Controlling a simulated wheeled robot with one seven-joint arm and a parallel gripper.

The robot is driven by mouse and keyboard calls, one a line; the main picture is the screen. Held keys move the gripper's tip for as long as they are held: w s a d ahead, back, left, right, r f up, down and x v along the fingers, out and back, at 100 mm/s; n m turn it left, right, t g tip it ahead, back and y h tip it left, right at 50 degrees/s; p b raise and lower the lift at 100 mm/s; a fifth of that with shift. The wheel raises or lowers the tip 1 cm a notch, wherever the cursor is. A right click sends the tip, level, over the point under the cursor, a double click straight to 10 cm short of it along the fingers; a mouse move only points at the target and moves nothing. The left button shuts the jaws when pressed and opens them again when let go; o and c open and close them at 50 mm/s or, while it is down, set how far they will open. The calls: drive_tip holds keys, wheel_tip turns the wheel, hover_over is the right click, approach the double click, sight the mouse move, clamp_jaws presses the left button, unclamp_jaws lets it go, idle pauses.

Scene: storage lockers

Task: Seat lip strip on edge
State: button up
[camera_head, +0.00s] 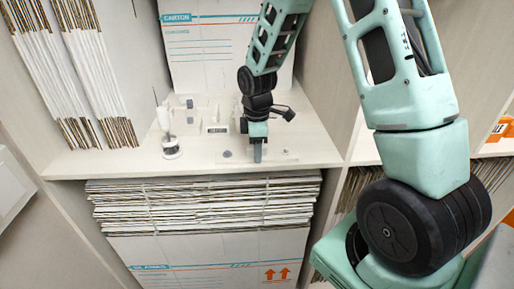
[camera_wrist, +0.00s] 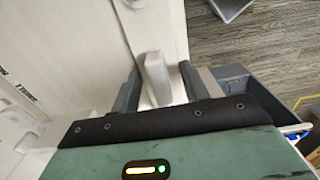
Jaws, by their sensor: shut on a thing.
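My gripper (camera_head: 257,154) points down just above the front part of the shelf (camera_head: 120,162), near its front edge. In the wrist view, my gripper (camera_wrist: 158,85) has a pale, blocky piece (camera_wrist: 155,72) between its two dark fingers, and I take it to be the lip strip. Its far end shows past the fingertips, over the white surface and close to its edge. The fingers hide its sides. In the head view the held piece is hard to make out, and I cannot tell whether it touches the edge.
A white stand with a thin rod (camera_head: 171,146) and pale fixtures (camera_head: 205,118) stand left of my gripper. A carton (camera_head: 205,50) stands behind. Flattened cardboard (camera_head: 200,205) is stacked below the shelf. A dark bin (camera_wrist: 245,82) is right in the wrist view.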

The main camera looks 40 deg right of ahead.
drive_tip(key=o, duration=1.2)
drive_tip(key=shift+c, duration=0.2)
wheel_tip(320, 180, up, 17)
drive_tip(key=b, duration=0.4)
drive_tip(key=shift+r, duration=0.2)
drive_tip(key=s+a+f+b, duration=0.1)
drive_tip(key=s+a+f, duration=0.2)
drive_tip(key=a, duration=0.3)
drive_tip(key=s+a+f+m+b, duration=0.1)
drive_tip(key=s+a+f+b, duration=0.15)
drive_tip(key=a, duration=0.35)
drive_tip(key=s+a+f, duration=0.3)
drive_tip(key=s+a, duration=0.1)
drive_tip(key=a, duration=0.1)
drive_tip(key=s+a+f+m+b, duration=0.1)
drive_tip(key=s+a+f, duration=0.2)
drive_tip(key=s, duration=0.4)
drive_tip(key=s+a+f+m+b, duration=0.1)
drive_tip(key=s+a+f+b, duration=0.1)
drive_tip(key=s+a+f, duration=0.2)
drive_tip(key=s+f, duration=0.1)
drive_tip(key=s, duration=0.2)
drive_tip(key=shift+s+a+f+y, duration=0.25)
drive_tip(key=shift+s+y, duration=0.05)
drive_tip(key=shift+s, duration=0.1)
